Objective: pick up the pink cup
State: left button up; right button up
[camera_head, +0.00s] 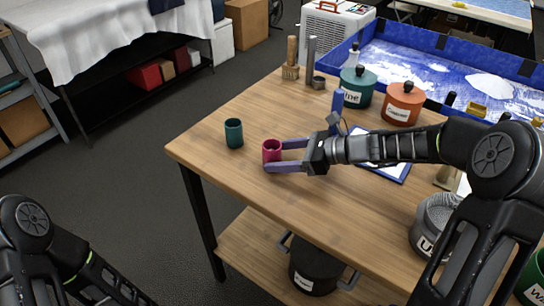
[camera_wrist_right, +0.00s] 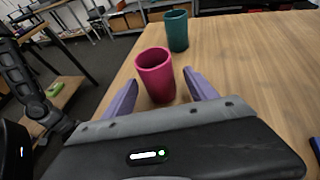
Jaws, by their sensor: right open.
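The pink cup (camera_head: 271,151) stands upright near the left edge of the wooden table (camera_head: 215,150). It also shows in the right wrist view (camera_wrist_right: 156,76), with its open mouth up. My right gripper (camera_head: 285,156) is open, its purple fingers pointing at the cup from the right. In the wrist view the right gripper's fingertips (camera_wrist_right: 158,88) lie on either side of the cup's near part, with gaps visible. My left arm shows at the lower left of the head view, but its gripper is out of view.
A teal cup (camera_head: 234,133) stands left of the pink cup, and behind it in the wrist view (camera_wrist_right: 176,31). A teal canister (camera_head: 357,87), an orange canister (camera_head: 402,104) and a blue-edged tray (camera_head: 340,59) are farther back. A clipboard (camera_head: 393,170) lies under my right arm.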

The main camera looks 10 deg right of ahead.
jog(key=x, duration=0.5)
jog(key=shift+a+p, duration=0.1)
jog(key=shift+p, duration=0.3)
jog(key=shift+c, duration=0.4)
grip_shut()
dwell(0.3)
